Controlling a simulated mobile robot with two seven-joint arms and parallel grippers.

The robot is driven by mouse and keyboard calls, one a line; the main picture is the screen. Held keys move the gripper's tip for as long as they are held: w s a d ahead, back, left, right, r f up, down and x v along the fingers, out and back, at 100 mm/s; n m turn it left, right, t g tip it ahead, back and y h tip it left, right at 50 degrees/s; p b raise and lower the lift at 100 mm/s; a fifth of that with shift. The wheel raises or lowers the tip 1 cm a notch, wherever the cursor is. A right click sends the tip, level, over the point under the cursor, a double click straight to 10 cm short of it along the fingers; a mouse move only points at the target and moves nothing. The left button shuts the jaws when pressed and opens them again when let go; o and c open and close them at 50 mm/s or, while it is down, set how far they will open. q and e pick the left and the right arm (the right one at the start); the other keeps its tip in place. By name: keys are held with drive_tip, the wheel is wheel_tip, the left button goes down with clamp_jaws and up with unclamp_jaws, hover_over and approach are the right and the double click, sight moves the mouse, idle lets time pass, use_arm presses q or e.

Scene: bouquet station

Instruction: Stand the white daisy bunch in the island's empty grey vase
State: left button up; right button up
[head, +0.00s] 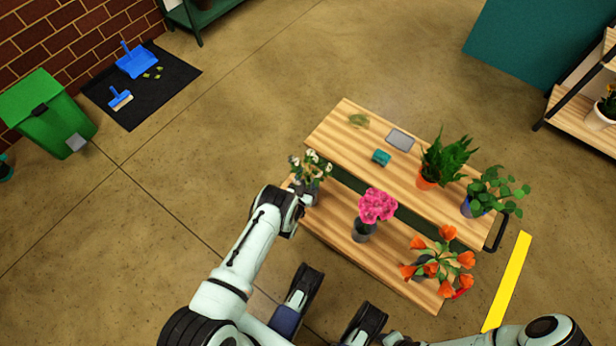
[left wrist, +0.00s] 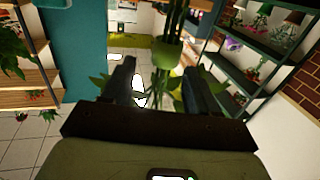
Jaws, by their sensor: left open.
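The white daisy bunch (head: 312,168) is upright at the near left end of the wooden island (head: 335,236). A grey shape (head: 309,192) under the flowers looks like the grey vase, partly hidden by my left gripper (head: 301,197). The blooms rise above that shape; how deep the stems sit cannot be told. In the left wrist view, my left gripper (left wrist: 162,82) is open, with green stems (left wrist: 168,45) between and beyond its two fingers, and a gap to each finger.
Pink flowers (head: 377,205) stand in a dark grey vase (head: 363,231), and orange tulips (head: 432,268) stand nearer the island's right end. Two potted plants (head: 445,160) (head: 490,192), a teal item (head: 381,158) and a grey tablet (head: 400,139) are on the upper board.

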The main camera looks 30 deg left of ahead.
use_arm(q)
drive_tip(key=s+d+p, duration=0.2)
drive_tip(key=s+p, duration=0.2)
drive_tip(key=s, duration=0.9)
drive_tip(key=shift+d, duration=0.25)
use_arm(e)
drive_tip(key=w+a+r+t, duration=0.1)
drive_tip(key=w+r+t, duration=0.1)
drive_tip(key=w+r, duration=0.4)
drive_tip(key=shift+w, duration=0.25)
drive_tip(key=shift+r, duration=0.1)
